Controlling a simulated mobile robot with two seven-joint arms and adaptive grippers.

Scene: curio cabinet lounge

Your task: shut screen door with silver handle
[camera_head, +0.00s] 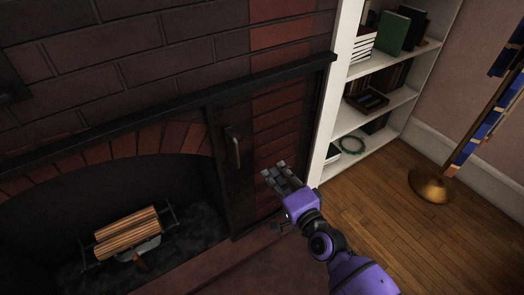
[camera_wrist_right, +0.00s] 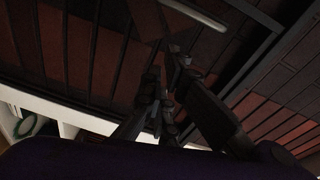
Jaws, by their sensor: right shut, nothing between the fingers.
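The screen door (camera_head: 228,190) is a dark-framed panel at the right side of the fireplace, in front of red brick. The hearth opening to its left is uncovered in the head view. Its silver handle (camera_head: 235,150) is an upright bar on the panel. In the right wrist view a pale bar that looks like this handle (camera_wrist_right: 195,13) crosses the top. My right gripper (camera_head: 274,174) is shut and empty, to the right of and below the handle in the head view, apart from it. Its dark fingers also show in the right wrist view (camera_wrist_right: 166,80). My left gripper is in neither view.
Logs (camera_head: 127,232) lie on a grate in the hearth. A white bookshelf (camera_head: 347,75) stands close to the right of the fireplace. A brass stand (camera_head: 432,186) is farther right. The wooden floor (camera_head: 390,215) between them is clear.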

